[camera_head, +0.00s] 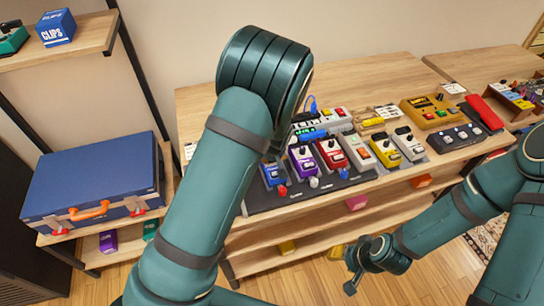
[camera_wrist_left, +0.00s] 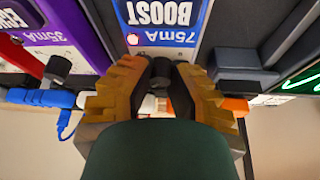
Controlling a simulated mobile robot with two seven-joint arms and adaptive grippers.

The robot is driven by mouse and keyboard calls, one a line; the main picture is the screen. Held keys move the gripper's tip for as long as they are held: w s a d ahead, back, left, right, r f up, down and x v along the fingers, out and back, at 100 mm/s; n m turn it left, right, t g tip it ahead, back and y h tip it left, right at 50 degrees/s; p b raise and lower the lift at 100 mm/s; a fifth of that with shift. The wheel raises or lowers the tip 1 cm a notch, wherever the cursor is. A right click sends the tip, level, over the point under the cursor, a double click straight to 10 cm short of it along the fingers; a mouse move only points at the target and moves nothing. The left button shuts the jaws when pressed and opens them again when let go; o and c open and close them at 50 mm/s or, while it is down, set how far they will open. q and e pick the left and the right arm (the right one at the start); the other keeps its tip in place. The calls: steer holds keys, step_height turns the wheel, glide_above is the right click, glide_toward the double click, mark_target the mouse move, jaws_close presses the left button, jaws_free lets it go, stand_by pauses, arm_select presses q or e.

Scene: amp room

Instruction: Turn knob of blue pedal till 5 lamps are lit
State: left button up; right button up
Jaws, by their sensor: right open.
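The blue pedal (camera_head: 273,174) stands at the left end of the pedal row in the head view, partly behind my left arm. In the left wrist view, a blue panel (camera_wrist_left: 165,12) reads "BOOST" and "75mA", upside down. My left gripper is hidden in the head view. My right gripper (camera_head: 352,270) is open and empty, low in front of the bench.
A purple pedal (camera_head: 303,160) and a red pedal (camera_head: 332,153) stand close beside the blue one. A blue plug (camera_wrist_left: 42,98) with a cable is near the left finger. A blue case (camera_head: 95,175) lies on the left shelf. Bare bench top lies behind the pedals.

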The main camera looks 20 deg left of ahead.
arm_select(q)
steer(key=o, duration=0.5)
steer(key=v, duration=1.2)
steer(key=shift+w, duration=0.1)
steer(key=shift+f, duration=0.1)
